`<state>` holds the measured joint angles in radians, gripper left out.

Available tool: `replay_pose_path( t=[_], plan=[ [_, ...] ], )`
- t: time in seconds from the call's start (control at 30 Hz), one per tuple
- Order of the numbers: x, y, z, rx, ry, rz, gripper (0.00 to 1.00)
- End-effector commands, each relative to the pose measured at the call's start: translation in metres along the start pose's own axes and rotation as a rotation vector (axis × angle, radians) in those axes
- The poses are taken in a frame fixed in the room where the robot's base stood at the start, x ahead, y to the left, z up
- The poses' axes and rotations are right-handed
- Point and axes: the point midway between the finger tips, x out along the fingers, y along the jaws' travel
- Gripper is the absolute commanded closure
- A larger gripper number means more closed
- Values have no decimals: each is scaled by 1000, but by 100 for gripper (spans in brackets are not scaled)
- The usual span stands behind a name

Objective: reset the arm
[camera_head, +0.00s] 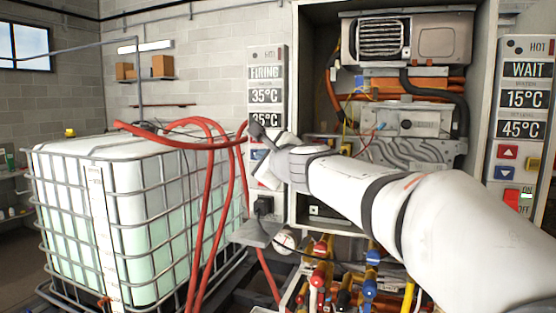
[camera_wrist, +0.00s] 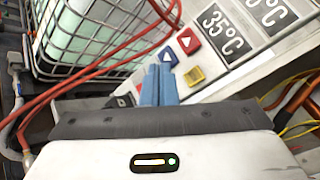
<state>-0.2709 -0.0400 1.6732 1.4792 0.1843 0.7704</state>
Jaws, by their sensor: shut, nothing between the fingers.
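My arm reaches in from the lower right of the head view across the open heater cabinet (camera_head: 297,110). Its end is in front of the left control panel (camera_head: 266,70), which reads FIRING and 35°C twice. My gripper (camera_wrist: 159,70) shows in the wrist view as two blue-grey fingers held together, with nothing between them. The fingers point towards the lower part of that panel, close to its red up button (camera_wrist: 188,40), blue down button (camera_wrist: 170,57) and yellow button (camera_wrist: 194,76). I cannot tell whether they touch it. In the head view the arm hides most of these buttons.
A caged white tank (camera_head: 110,215) stands at the left, with red hoses (camera_head: 207,215) looping over it near my wrist. A right panel (camera_head: 524,100) reads WAIT, 15°C and 45°C. Pipes and valves with red and blue handles (camera_head: 370,288) lie below the cabinet.

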Motion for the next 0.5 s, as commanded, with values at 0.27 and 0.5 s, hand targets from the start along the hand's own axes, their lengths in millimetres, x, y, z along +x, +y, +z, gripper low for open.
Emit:
replay_pose_path(
  t=[0.27,0.5],
  plan=[
    [-67,70,-56,-554,22,262,100],
    [-180,173,-153,-1156,-14,737,100]
  ],
)
